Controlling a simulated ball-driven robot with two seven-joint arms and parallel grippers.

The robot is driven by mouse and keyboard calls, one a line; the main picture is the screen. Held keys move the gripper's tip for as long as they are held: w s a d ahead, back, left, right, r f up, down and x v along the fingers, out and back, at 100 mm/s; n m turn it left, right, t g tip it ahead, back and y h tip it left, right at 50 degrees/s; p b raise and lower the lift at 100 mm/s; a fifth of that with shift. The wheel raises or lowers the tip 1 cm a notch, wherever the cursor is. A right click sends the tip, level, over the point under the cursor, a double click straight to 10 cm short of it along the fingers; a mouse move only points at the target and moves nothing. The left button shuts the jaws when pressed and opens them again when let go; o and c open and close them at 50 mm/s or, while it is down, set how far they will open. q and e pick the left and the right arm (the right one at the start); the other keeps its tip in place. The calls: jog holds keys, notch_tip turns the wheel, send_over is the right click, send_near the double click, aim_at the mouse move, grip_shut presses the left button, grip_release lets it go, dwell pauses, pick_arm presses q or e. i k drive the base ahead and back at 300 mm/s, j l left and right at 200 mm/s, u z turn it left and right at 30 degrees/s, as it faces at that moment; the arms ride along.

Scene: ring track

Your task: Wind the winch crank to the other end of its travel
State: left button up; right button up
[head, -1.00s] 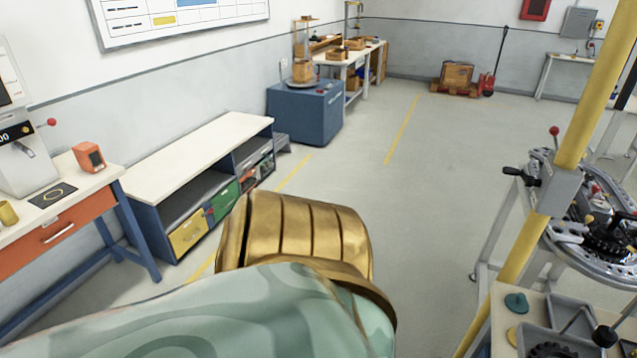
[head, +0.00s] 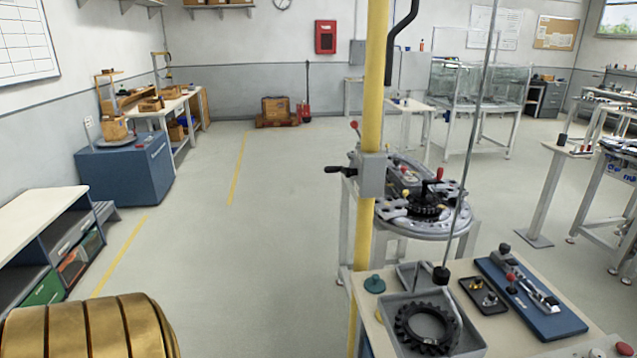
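A grey winch box (head: 371,175) is fixed to an upright yellow post (head: 372,100) right of the middle in the head view. A crank with a black handle (head: 334,170) sticks out from the box to the left. A thin line (head: 470,150) hangs from above and ends in a black weight (head: 441,275) over a tray with a black toothed ring (head: 426,328). I cannot tell whether the line joins the winch. Neither of my grippers shows; only a brass-coloured part of my arm is at the bottom left, apart from the crank.
A bench (head: 540,325) with a blue fixture board (head: 530,298) stands at the front right. A round grey ring track (head: 430,224) stands behind the post. A blue cabinet (head: 125,172) and low shelves line the left. The floor between is clear.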

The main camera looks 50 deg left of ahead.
aim_at(348, 173)
jog(key=i+j, duration=0.1)
jog(key=j, duration=0.35)
jog(key=i+j, duration=0.15)
jog(key=j, duration=0.3)
jog(key=i+j, duration=0.1)
jog(key=j, duration=0.3)
jog(key=i+j, duration=0.15)
jog(key=j, duration=0.3)
jog(key=i+j, duration=0.1)
jog(key=j, duration=0.35)
